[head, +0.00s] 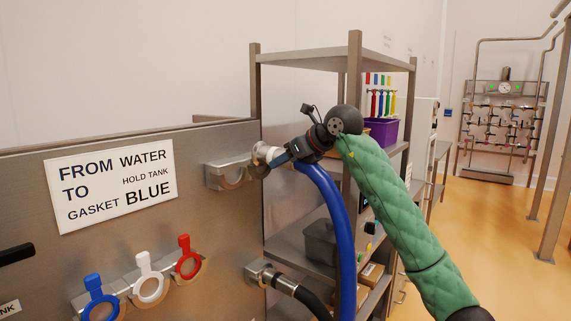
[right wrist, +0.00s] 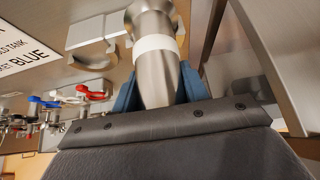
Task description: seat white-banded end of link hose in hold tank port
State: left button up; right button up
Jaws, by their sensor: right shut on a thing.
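My right gripper (head: 285,156) is shut on the metal end fitting of the blue link hose (head: 339,230), beside the steel panel. The white-banded end (head: 261,153) points left toward the panel; the hose hangs down from the gripper. In the right wrist view the white band (right wrist: 155,43) goes round the metal fitting between the blue fingers (right wrist: 160,92). The fitting's far end reaches the top edge of that view. The hold tank port is not clearly visible, and I cannot tell whether the end touches it. My left gripper is not in view.
A steel bracket (head: 222,171) is on the panel left of the hose end. A sign (head: 112,184) reads "FROM WATER TO HOLD TANK, GASKET BLUE". Blue, white and red handled clamps (head: 149,287) hang below. A black hose (head: 314,302) leaves the panel lower right. A shelf rack (head: 355,70) stands behind.

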jog(key=shift+r+p, duration=0.3)
jog(key=shift+r, duration=0.9)
jog(key=shift+s+d, duration=0.35)
jog(key=shift+d, duration=0.15)
jog(key=s+d+b, duration=0.3)
jog(key=s+d, duration=0.1)
jog(key=d, duration=0.2)
jog(key=shift+s+d, duration=0.15)
jog(key=shift+s, duration=0.2)
